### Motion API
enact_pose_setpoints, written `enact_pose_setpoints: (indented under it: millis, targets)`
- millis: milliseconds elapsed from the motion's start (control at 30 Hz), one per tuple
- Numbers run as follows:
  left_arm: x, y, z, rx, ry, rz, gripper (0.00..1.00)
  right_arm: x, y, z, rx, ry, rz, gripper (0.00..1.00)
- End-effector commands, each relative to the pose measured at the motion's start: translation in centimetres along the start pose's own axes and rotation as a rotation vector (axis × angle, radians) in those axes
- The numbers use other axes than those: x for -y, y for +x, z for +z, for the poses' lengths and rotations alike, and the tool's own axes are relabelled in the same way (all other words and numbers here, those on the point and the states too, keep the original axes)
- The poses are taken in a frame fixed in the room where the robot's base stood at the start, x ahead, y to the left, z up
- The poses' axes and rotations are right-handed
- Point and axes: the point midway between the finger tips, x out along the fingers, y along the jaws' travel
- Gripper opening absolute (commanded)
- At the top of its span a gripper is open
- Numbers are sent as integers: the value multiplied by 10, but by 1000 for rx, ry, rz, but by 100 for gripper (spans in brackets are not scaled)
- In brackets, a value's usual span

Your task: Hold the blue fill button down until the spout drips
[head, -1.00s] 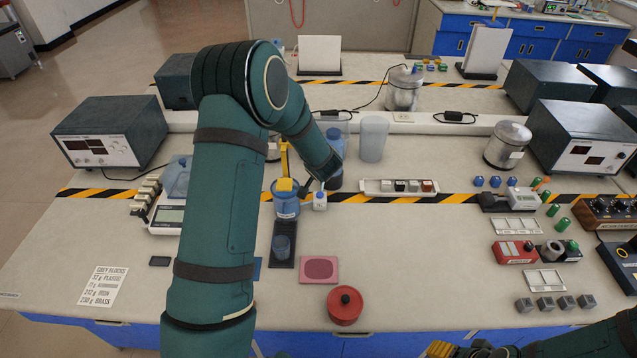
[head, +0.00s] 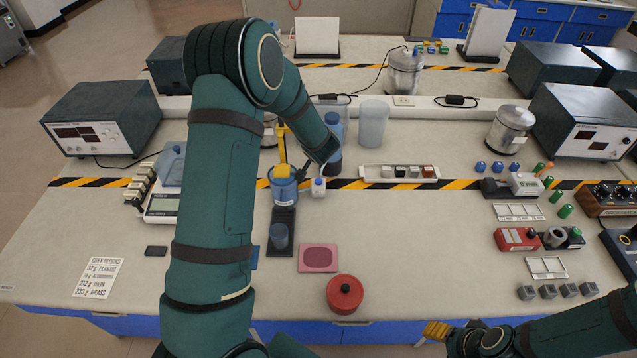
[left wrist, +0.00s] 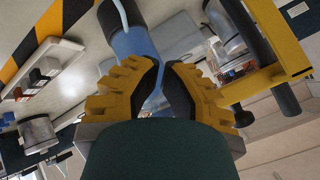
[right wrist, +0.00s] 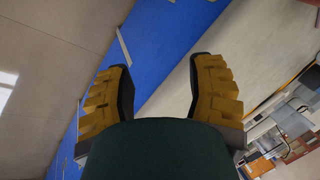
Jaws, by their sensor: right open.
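A blue can (head: 284,190) with a label and a yellow part on top stands left of centre on the bench. Below it, a small blue cup (head: 280,236) stands on a dark tray (head: 275,255). Right of the can is a small white block with a blue top (head: 318,187), probably the fill button. My right gripper (right wrist: 160,70) is open and empty. Drips cannot be made out.
A tall blue bottle (head: 334,135) and a clear beaker (head: 373,125) stand behind. A white rack of blocks (head: 400,173) is to the right. A pink mat (head: 318,258) and red pot (head: 345,294) lie in front. Open bench surface lies right of the pot.

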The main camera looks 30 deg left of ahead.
Motion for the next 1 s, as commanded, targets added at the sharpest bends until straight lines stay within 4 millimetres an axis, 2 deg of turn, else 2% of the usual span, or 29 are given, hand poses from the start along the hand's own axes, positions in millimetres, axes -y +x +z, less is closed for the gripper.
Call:
enact_pose_setpoints:
  millis: [200, 500, 733, 1000]
  targets:
    - [-13, 19, 14, 0, 0, -1, 0, -10, 29, 7, 8, -2, 3, 55]
    - [-30, 41, 30, 2, 0, 0, 0, -22, 60, 24, 42, -13, -1, 55]
    - [-39, 53, 39, 1, 1, 0, 0, -25, 67, 28, 52, -16, -2, 55]
    - [-39, 54, 39, 0, 0, 0, 0, -25, 67, 29, 53, -16, -3, 55]
